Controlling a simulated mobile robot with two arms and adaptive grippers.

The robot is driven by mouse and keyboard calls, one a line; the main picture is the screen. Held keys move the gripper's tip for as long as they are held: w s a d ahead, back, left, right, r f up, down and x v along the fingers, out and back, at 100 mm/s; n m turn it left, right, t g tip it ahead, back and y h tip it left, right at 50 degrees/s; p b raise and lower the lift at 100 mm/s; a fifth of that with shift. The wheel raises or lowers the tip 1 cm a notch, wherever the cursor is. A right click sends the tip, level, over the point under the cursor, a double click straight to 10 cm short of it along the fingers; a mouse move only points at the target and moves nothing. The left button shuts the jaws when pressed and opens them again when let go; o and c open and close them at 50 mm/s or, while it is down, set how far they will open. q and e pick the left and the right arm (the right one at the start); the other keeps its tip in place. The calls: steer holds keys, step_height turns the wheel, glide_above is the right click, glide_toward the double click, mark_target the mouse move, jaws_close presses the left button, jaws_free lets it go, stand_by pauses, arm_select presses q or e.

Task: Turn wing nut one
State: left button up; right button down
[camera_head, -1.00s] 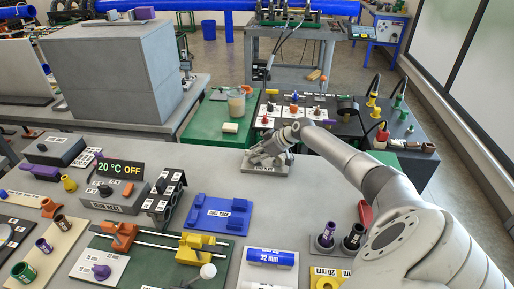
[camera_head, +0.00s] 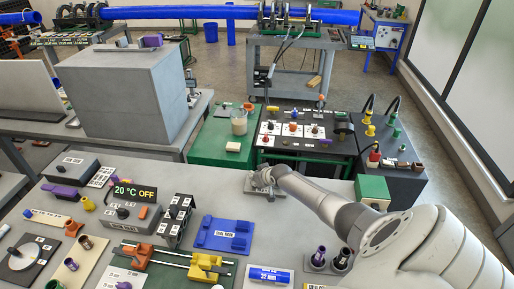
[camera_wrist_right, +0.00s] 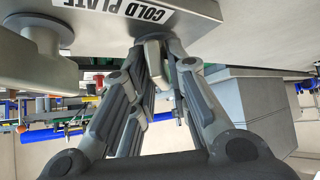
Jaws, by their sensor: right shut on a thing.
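My right gripper (camera_head: 264,181) reaches over the table to a small grey block, the cold plate (camera_wrist_right: 140,12). In the right wrist view, my fingers (camera_wrist_right: 157,62) are shut on a small grey part (camera_wrist_right: 153,52) at the plate. The fingers hide most of it, and I cannot tell whether it is a wing nut. A rounded grey knob (camera_wrist_right: 42,42) stands beside it, apart from the fingers. No wing nut shows clearly in the head view. My left gripper is not in view.
A blue rack (camera_head: 222,234) and a yellow clamp (camera_head: 206,266) lie left of my right arm. Dark fittings (camera_head: 342,259) stand close to the arm. A cart with blue pipe (camera_head: 325,15) is at the back. Bare tabletop surrounds the plate.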

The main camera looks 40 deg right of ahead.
stand_by(0.3)
steer(key=c, duration=1.5)
jaws_free()
steer(key=shift+r, duration=0.1)
steer(key=shift+v, duration=5.95)
steer(key=shift+a, duration=0.1)
